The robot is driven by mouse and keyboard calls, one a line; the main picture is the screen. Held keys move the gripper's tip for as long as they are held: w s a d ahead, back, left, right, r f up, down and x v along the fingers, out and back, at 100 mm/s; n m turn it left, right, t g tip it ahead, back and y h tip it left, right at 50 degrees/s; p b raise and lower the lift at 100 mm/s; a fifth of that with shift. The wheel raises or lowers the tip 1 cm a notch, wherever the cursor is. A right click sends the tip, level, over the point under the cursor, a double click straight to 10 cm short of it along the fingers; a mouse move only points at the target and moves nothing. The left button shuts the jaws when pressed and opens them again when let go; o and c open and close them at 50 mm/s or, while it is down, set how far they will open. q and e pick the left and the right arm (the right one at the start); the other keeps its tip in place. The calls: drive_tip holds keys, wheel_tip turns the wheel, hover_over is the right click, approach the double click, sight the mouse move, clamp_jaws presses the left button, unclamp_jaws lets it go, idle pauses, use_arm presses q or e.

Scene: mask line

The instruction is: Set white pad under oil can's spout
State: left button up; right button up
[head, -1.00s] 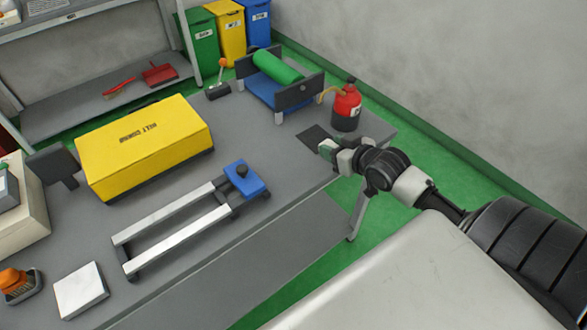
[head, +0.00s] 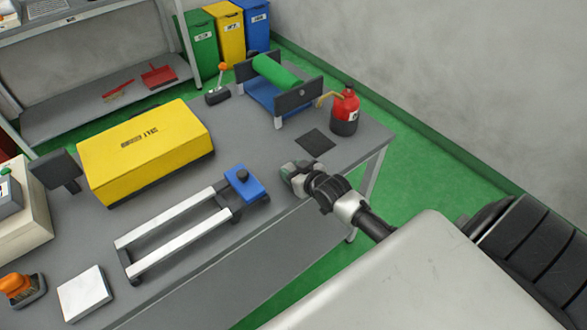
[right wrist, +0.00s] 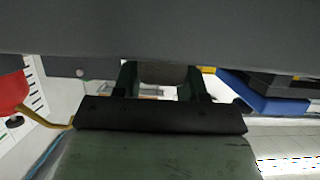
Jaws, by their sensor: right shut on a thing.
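The white pad (head: 85,293) is a flat white square on the near left of the table. The red oil can (head: 345,110) stands upright at the table's far right corner. Its tan spout (head: 328,98) points left, toward the roller stand; it also shows in the right wrist view (right wrist: 45,120). A flat dark square (head: 315,142) lies on the table in front of the can. My right gripper (head: 287,172) is over the table's front edge, away from the white pad. It is shut on a small greyish thing (right wrist: 163,74), too unclear to identify. My left gripper is out of view.
A yellow box (head: 145,150) and a rail frame with a blue block (head: 245,182) stand on the table. A green roller (head: 278,70) lies in a blue stand behind the dark square. An orange-handled brush (head: 18,285) is left of the white pad.

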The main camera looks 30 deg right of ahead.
drive_tip(key=shift+f, duration=0.15)
drive_tip(key=o, duration=0.9)
drive_tip(key=shift+f+b, duration=0.2)
drive_tip(key=shift+b, duration=0.4)
drive_tip(key=v, duration=1.1)
drive_tip(key=shift+a+f, duration=0.15)
drive_tip(key=shift+f, duration=0.05)
